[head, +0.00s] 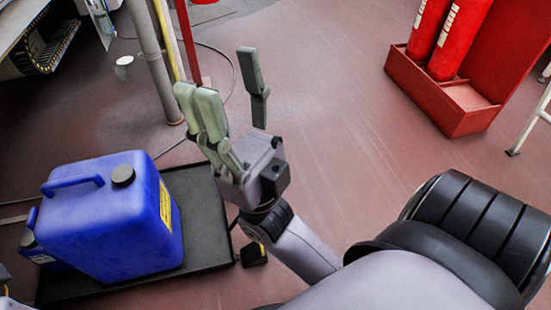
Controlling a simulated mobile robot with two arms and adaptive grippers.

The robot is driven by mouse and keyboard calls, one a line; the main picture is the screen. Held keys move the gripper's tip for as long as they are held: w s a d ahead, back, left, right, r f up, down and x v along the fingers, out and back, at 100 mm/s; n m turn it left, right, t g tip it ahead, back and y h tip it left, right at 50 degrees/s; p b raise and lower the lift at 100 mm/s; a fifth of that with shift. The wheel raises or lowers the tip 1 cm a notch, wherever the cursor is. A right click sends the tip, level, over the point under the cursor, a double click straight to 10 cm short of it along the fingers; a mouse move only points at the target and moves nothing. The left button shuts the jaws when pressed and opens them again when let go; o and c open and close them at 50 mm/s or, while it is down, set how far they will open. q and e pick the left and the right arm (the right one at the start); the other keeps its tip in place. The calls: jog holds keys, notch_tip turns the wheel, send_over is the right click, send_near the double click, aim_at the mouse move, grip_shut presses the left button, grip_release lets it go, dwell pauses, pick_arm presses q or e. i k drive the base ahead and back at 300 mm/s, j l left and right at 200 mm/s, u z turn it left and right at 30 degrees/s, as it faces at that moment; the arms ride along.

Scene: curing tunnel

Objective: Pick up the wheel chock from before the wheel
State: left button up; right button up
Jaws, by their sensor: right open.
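A small black block with a yellow patch, which looks like the wheel chock (254,255), lies on the floor against the right edge of a low black platform (207,215). No wheel shows clearly beside it. My right gripper (224,78) is open and empty, its fingers pointing up and away in the picture. It is above the floor, farther up the picture than the chock. My right forearm passes just right of the chock. My left gripper is not clearly in view.
A blue canister (115,225) stands on the platform. Upright poles (146,50) and a thin cable stand beyond my gripper. A red stand (426,95) with fire extinguishers (461,38) is at upper right. The floor in the middle is clear.

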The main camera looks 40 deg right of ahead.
aim_at(254, 254)
jog(key=k+l+z, duration=0.1)
jog(key=z, duration=0.7)
